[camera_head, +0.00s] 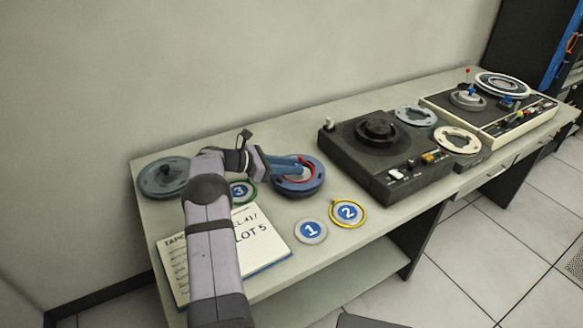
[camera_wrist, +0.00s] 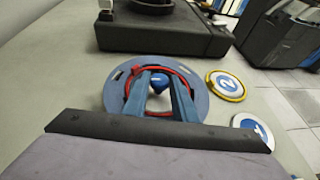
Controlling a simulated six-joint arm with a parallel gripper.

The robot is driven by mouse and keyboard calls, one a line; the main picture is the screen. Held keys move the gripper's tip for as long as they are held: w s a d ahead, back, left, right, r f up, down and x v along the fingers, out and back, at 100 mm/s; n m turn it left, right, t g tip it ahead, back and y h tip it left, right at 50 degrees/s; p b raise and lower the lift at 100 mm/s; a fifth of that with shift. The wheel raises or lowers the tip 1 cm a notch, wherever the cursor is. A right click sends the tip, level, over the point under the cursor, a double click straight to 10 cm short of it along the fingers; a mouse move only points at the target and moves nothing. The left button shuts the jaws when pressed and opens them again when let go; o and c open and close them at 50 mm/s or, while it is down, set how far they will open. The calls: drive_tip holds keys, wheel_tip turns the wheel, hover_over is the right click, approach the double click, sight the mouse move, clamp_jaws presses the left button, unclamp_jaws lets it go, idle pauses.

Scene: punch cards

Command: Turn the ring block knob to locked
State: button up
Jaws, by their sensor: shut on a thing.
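The ring block (camera_head: 300,188) is a round blue-grey disc on the table, left of the black tape deck. It also shows in the wrist view (camera_wrist: 116,98). A red ring (camera_wrist: 187,78) lies on its top. The blue knob (camera_wrist: 158,85) stands at its middle, inside the red ring. My gripper (camera_head: 301,171) reaches over the block from the left, its blue fingers one on each side of the knob in the wrist view (camera_wrist: 159,77). It is shut on the knob. The fingers partly cover the knob and ring, and I cannot read the knob's setting.
The black tape deck (camera_head: 385,155) stands close behind and right of the block. Discs 1 (camera_head: 311,231), 2 (camera_head: 348,213) and 3 (camera_head: 240,190) lie around it. A notepad (camera_head: 265,248) lies in front. A grey reel (camera_head: 164,177) sits at the far left.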

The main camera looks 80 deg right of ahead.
idle(0.4)
drive_tip(key=o, duration=1)
drive_tip(key=shift+b+v, duration=0.75)
drive_tip(key=shift+v, duration=2.95)
